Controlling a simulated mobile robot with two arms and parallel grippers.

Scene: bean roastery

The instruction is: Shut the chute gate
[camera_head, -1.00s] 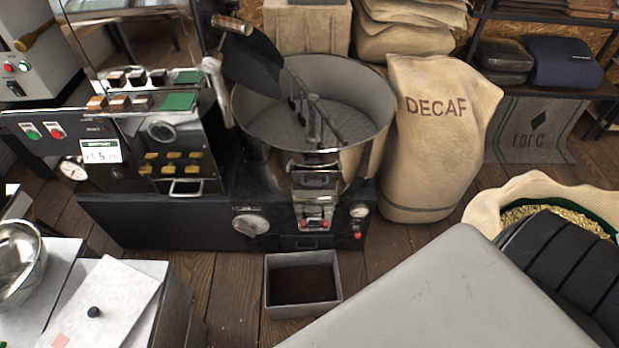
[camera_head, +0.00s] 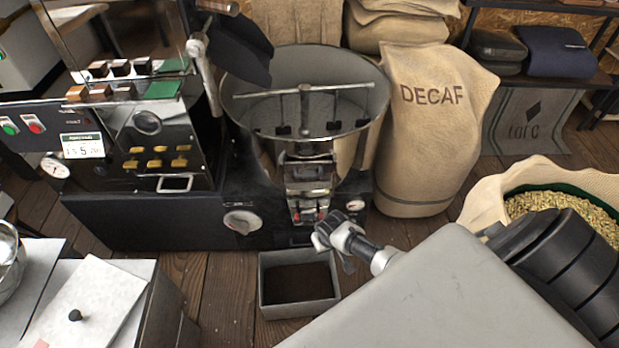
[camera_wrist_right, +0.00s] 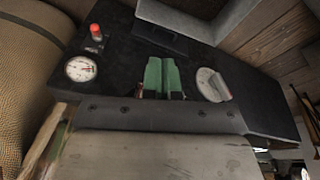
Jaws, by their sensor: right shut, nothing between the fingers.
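The metal discharge chute (camera_head: 308,178) juts from the front of the round cooling drum (camera_head: 240,105). Its gate is at the lower front, between small red parts; I cannot tell whether the gate is open or shut. My right gripper (camera_head: 322,236) is shut and empty, just below and in front of the chute, above the bin's far right corner. In the right wrist view its green fingertips (camera_wrist_right: 163,78) lie together against the dark machine front. They hide most of the chute there; small reddish bits show beside them. Contact is unclear. My left gripper is out of view.
A grey bin (camera_head: 299,284) with dark contents stands on the floor under the chute. The machine front (camera_wrist_right: 120,60) has a gauge (camera_wrist_right: 79,68), a red knob (camera_wrist_right: 96,30) and a dial (camera_wrist_right: 212,85). A DECAF sack (camera_head: 432,130) stands close on the right.

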